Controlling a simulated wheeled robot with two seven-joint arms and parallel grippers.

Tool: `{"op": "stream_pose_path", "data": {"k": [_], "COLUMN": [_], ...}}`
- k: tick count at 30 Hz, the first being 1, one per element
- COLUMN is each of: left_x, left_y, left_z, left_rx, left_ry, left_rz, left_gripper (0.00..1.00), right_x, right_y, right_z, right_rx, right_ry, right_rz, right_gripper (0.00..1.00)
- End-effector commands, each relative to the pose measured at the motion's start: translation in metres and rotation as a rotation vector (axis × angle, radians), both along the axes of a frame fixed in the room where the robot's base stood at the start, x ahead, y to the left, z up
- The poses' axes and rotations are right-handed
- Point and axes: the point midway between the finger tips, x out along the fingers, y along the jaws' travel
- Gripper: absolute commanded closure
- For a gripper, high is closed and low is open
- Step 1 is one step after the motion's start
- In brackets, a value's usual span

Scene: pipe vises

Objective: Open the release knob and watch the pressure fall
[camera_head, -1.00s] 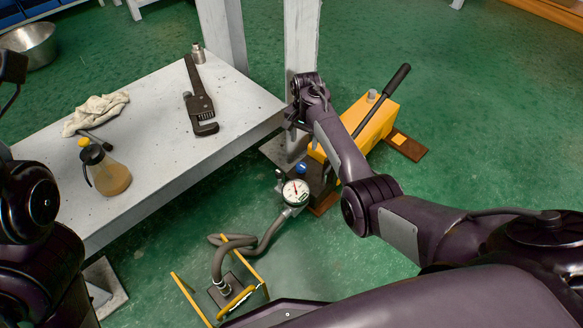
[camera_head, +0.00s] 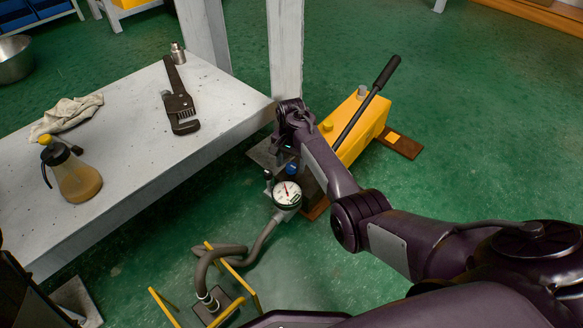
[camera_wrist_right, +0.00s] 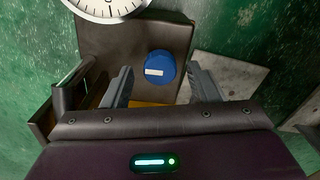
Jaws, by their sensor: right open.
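The blue release knob (camera_wrist_right: 160,67) sits on a dark block (camera_wrist_right: 125,40) in the right wrist view, with a white mark on its face. It also shows small in the head view (camera_head: 291,168). My right gripper (camera_wrist_right: 160,88) is open, with one finger on each side of the knob's near side; I cannot tell whether they touch it. In the head view my right wrist hides most of the gripper. The pressure gauge (camera_head: 287,195) has a white face and a dark needle; its dial edge (camera_wrist_right: 108,8) shows at the top of the wrist view. My left gripper is not in view.
The yellow pump (camera_head: 358,125) has a long black lever (camera_head: 368,100) tilted up to the right. A grey hose (camera_head: 240,250) runs from the gauge to a yellow frame (camera_head: 240,285). The white table (camera_head: 130,120) holds a wrench (camera_head: 178,100), a cloth (camera_head: 66,115) and a sprayer (camera_head: 72,172).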

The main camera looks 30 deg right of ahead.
Motion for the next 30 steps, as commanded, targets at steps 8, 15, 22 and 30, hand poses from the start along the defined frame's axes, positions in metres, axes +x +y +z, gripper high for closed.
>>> {"op": "stream_pose_path", "data": {"k": [8, 15, 22, 30], "left_x": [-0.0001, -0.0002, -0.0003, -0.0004], "left_y": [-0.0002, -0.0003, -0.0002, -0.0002], "left_z": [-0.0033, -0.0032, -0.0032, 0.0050], "left_rx": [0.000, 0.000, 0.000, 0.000], "left_ry": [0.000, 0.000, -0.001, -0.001], "left_rz": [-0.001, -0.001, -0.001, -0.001], "left_gripper": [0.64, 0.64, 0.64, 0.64], "right_x": [0.0002, 0.0001, -0.0001, -0.0005], "right_y": [-0.0002, -0.0001, -0.0001, -0.0003], "right_z": [-0.0042, -0.0042, -0.0042, -0.0021], "right_rx": [0.000, 0.000, 0.000, 0.000], "right_ry": [0.000, 0.000, 0.000, 0.003], "right_rz": [-0.001, 0.000, 0.000, 0.045], "right_gripper": [0.46, 0.69, 0.91, 0.91]}}
